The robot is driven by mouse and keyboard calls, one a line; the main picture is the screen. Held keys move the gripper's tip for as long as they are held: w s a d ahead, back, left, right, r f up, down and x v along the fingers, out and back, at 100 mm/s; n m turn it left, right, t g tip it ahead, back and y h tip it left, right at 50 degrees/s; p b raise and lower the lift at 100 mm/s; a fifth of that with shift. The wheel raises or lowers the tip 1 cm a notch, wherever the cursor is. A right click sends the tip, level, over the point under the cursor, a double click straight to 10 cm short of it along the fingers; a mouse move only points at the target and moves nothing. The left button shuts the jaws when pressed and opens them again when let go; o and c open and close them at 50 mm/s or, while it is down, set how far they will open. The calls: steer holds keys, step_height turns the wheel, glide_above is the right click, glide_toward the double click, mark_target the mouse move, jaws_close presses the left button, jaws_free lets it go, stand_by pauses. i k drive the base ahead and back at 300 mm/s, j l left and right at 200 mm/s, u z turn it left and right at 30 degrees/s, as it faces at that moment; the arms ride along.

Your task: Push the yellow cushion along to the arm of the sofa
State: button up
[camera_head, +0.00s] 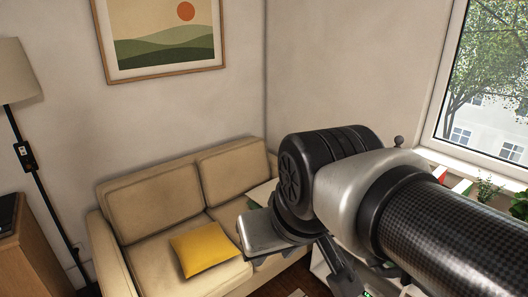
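The yellow cushion (205,248) lies flat on the seat of the beige sofa (150,209), near the front edge and right of the left seat's middle. A stretch of bare seat separates it from the sofa's left arm (109,258). The sofa's right end is largely hidden behind my arm. My arm reaches in from the right, and its metal end part (270,231) shows just right of the cushion in the picture. I cannot make out two fingertips or whether the gripper is open or shut. No contact with the cushion is visible.
A pale flat item (262,192) lies at the sofa's right side, partly hidden by my arm. A floor lamp (22,150) and a wooden cabinet (32,250) stand left of the sofa. Plants (487,189) stand by the window at right.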

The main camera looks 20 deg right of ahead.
mark_target(198, 250)
steer(key=z, duration=1.85)
steer(key=u, duration=2)
steer(key=i+l+u, duration=0.15)
steer(key=i+l, duration=0.4)
steer(key=i+l+u, duration=0.2)
steer(key=i+l, duration=0.45)
steer(key=i+l+u, duration=0.15)
steer(key=i+l, duration=0.4)
steer(key=l, duration=0.2)
